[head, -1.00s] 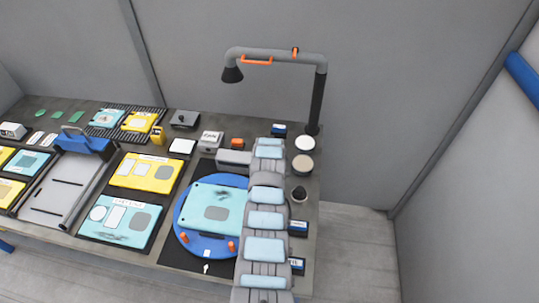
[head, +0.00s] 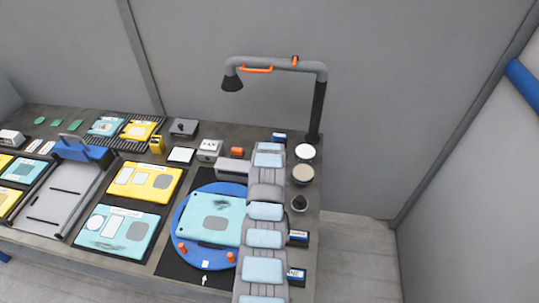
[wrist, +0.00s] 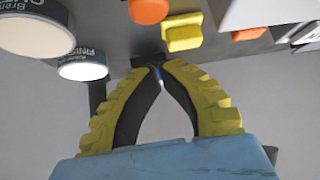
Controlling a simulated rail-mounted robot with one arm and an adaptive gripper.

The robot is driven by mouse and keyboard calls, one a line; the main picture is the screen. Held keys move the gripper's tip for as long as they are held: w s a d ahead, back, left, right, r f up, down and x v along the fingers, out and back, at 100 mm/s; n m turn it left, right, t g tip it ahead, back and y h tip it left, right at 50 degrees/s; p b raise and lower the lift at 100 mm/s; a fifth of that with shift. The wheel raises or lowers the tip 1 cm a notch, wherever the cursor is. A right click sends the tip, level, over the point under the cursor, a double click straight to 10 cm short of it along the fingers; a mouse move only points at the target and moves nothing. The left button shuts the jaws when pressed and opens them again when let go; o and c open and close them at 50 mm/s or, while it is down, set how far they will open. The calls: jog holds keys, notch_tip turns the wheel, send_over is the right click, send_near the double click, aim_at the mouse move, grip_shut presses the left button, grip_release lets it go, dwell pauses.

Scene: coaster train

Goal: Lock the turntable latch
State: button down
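The blue round turntable (head: 178,232) lies on a black mat on the bench, left of my arm in the head view. A teal plate with a grey square (head: 212,218) rests on it, and two orange pegs (head: 182,247) stand at its front edge. I cannot make out the latch for certain; my arm covers the turntable's right side. My gripper (wrist: 157,65) has yellow ribbed fingers with black inner pads. Its tips come together, with a gap only lower down, and I see no object held. It is hidden in the head view.
Lidded jars (head: 305,151) and a black knob (head: 299,203) stand right of my arm.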

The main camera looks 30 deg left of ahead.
jog(key=shift+v, duration=3.7)
